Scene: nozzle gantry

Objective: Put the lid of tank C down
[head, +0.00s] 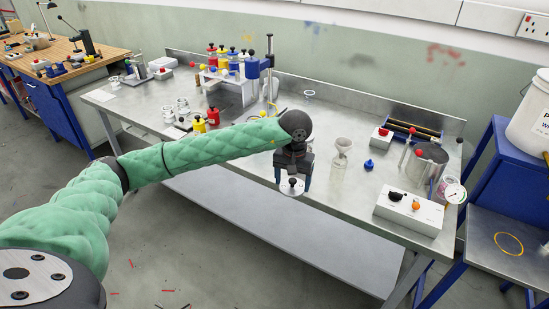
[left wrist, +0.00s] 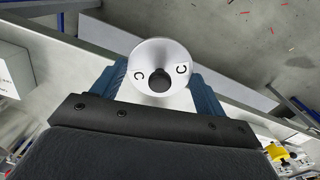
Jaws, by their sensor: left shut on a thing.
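My left gripper (head: 293,181) is shut on the lid of tank C (head: 291,187), a pale round disc with a black knob. In the left wrist view the lid (left wrist: 160,52) is marked with the letter C on both sides of the knob. It sits between the blue fingers of the gripper (left wrist: 160,82). In the head view the lid appears at the front edge of the steel bench (head: 235,150), held in the air. I cannot tell which vessel is tank C. My right gripper is not in view.
Right of my gripper stand a glass jar with a funnel (head: 342,149), a small blue piece (head: 369,165) and a white box with knobs (head: 407,212). A wide cylindrical vessel (head: 425,165) stands farther right. Red and yellow bottles crowd the left. Bare steel lies around the funnel jar.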

